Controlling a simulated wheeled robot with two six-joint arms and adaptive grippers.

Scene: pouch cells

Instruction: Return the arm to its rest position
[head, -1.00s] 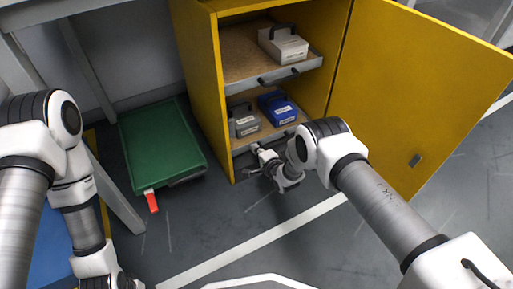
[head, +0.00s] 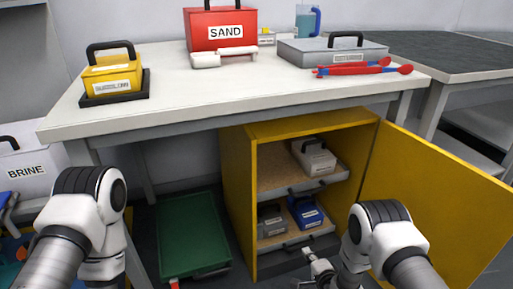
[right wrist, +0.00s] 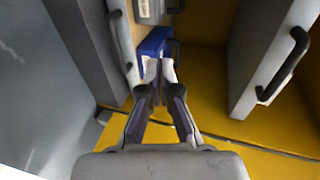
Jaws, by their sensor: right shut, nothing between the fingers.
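My right gripper (head: 314,264) is low in front of the open yellow cabinet (head: 240,205), just out from the lower shelf. In the right wrist view its two fingertips (right wrist: 160,70) are together with nothing between them. Behind them in that view is part of a blue case (right wrist: 155,42). My right arm comes in from the lower right. My left arm shows at the lower left of the head view, bent, and its gripper is out of the frame.
The cabinet door (head: 435,205) stands open on the right. The lower shelf holds a grey case (head: 271,222) and the blue case (head: 306,212); the upper holds a pale case (head: 314,158). A white table (head: 170,85) stands above. A green tray (head: 190,235) lies on the floor.

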